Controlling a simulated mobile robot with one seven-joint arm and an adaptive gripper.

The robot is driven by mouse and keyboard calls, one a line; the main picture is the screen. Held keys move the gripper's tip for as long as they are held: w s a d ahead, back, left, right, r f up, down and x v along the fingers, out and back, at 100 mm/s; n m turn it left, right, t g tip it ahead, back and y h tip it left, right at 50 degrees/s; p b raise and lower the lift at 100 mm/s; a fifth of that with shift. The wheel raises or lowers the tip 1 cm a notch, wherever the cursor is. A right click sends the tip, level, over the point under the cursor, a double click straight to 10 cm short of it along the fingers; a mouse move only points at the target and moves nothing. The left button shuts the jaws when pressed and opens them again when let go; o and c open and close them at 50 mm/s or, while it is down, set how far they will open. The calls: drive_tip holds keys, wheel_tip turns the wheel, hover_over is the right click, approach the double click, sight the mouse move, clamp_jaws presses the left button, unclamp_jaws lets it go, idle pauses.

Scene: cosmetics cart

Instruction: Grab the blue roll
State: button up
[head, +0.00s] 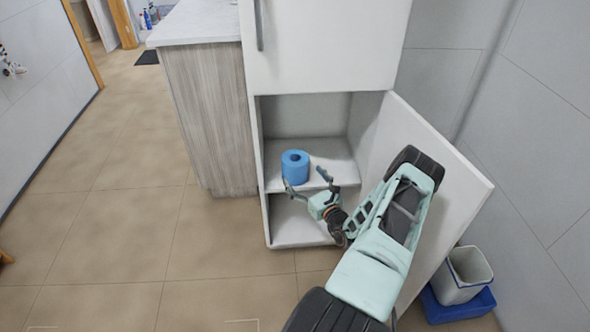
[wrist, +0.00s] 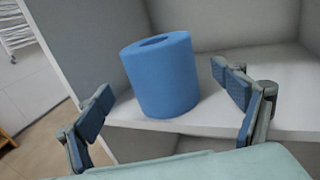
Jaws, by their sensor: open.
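The blue roll (head: 295,167) stands upright on the upper shelf of an open white cabinet, near the shelf's front edge. In the wrist view the blue roll (wrist: 162,76) is just beyond my fingers, between their lines, with its top hole showing. My gripper (head: 307,180) is open and empty in front of the shelf, its fingers spread to either side of the roll's lower part. In the wrist view my gripper (wrist: 160,92) shows both blue-padded fingers wide apart, with no clear contact with the roll.
The cabinet's shelf (head: 336,170) is otherwise bare, with an empty lower compartment below. The open cabinet door (head: 455,175) stands right beside my arm. A counter (head: 207,110) adjoins on the left. A white bin (head: 461,275) stands at the lower right. The floor at left is clear.

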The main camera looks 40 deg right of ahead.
drive_tip(key=w, duration=0.2)
drive_tip(key=w+b, duration=0.1)
drive_tip(key=w, duration=0.1)
drive_tip(key=w+d+b, duration=0.1)
drive_tip(key=w, duration=0.1)
drive_tip(key=shift+w+f, duration=0.15)
drive_tip(key=shift+w, duration=0.05)
drive_tip(key=c, duration=1.3)
